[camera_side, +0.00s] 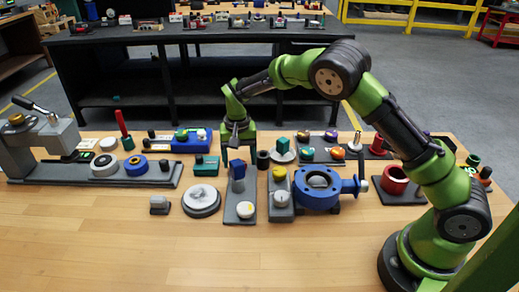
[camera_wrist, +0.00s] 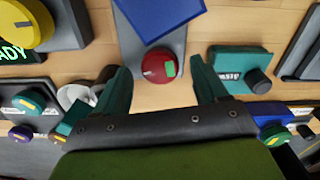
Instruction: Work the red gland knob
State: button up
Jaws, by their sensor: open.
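The red gland knob (camera_wrist: 158,66) is a round red cap with a green mark on its face. It sits on a grey plate (camera_wrist: 178,42) beside a blue block (camera_wrist: 160,12). In the side view the blue block (camera_side: 237,169) stands on this plate, and I cannot make out the red knob there. My gripper (camera_side: 237,143) is above the far end of the plate, pointing down. In the wrist view my gripper (camera_wrist: 159,72) is open, with one green finger on each side of the knob. I see no contact with it.
A teal box with a black knob (camera_wrist: 242,68) lies to the right in the wrist view. A yellow knob (camera_wrist: 22,22) is at the upper left. In the side view a blue flanged valve (camera_side: 317,187) stands to the right. The front of the wooden table (camera_side: 170,250) is clear.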

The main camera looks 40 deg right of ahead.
notch_tip(320, 180, up, 16)
dwell(0.3)
jog(key=s+d+r+n+t+y, duration=0.1)
jog(key=s+r+t, duration=0.1)
jog(key=s, duration=1.2)
jog(key=s+d+r+n+t+y, duration=0.1)
jog(key=s+t, duration=0.4)
jog(key=s, duration=0.8)
notch_tip(320, 180, up, 2)
jog(key=shift+s+r+n, duration=0.25)
jog(key=shift+s+n, duration=0.1)
jog(key=shift+n, duration=0.25)
